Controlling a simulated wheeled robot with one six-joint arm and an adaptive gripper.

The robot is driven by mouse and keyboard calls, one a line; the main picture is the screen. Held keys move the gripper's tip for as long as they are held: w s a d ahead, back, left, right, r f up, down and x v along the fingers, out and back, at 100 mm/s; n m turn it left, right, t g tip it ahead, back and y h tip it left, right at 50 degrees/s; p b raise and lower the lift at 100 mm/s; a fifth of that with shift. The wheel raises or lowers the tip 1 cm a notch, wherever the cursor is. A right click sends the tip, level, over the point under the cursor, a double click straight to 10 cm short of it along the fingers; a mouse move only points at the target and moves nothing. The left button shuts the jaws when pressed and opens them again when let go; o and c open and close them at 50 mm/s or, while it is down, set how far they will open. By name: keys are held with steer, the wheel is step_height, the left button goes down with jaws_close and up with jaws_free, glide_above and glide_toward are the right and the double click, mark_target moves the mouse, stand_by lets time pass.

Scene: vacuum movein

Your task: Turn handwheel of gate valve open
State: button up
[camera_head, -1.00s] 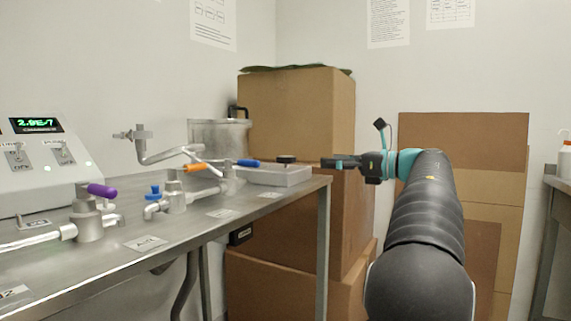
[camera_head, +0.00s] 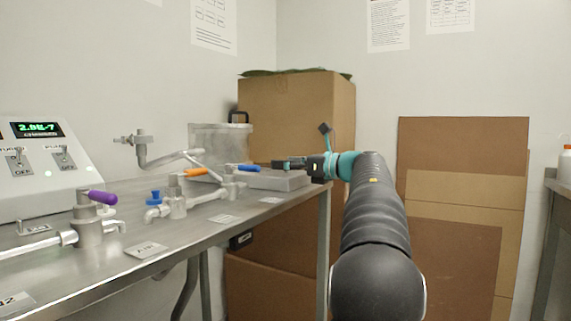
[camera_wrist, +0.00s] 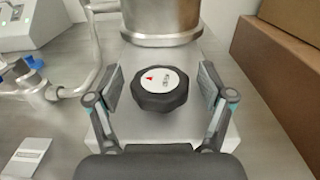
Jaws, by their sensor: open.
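The gate valve's black handwheel (camera_wrist: 158,88) shows in the wrist view, with a white centre disc bearing a red arrow. It sits on the grey valve body (camera_wrist: 165,132), in front of a metal cylinder (camera_wrist: 160,20). My gripper (camera_wrist: 160,84) is open, with one finger on each side of the handwheel and a gap visible beside each finger. In the head view my gripper (camera_head: 280,164) is above the grey valve block (camera_head: 278,180) at the table's far right end. The handwheel is hidden there behind my gripper.
The steel table (camera_head: 150,245) carries pipes and valves with orange (camera_head: 195,172), blue (camera_head: 250,168) and purple (camera_head: 103,197) handles. A control box (camera_head: 40,165) with a green display stands at left. Cardboard boxes (camera_head: 297,115) are stacked behind the table's right end.

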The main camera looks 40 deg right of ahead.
steer(key=c, duration=1.2)
steer(key=y+p, duration=0.1)
steer(key=n+g+y+p, duration=0.1)
steer(key=shift+w+d+r+n+y+p, duration=0.1)
steer(key=shift+r+n+y+p, duration=0.2)
steer(key=shift+p, duration=0.1)
steer(key=n+g+y+p, duration=0.2)
steer(key=shift+p, duration=0.35)
steer(key=shift+f+n+g+y+p, duration=0.2)
steer(key=shift+n+g+y+p, duration=0.4)
steer(key=shift+g+y, duration=0.15)
steer(key=o, duration=1.2)
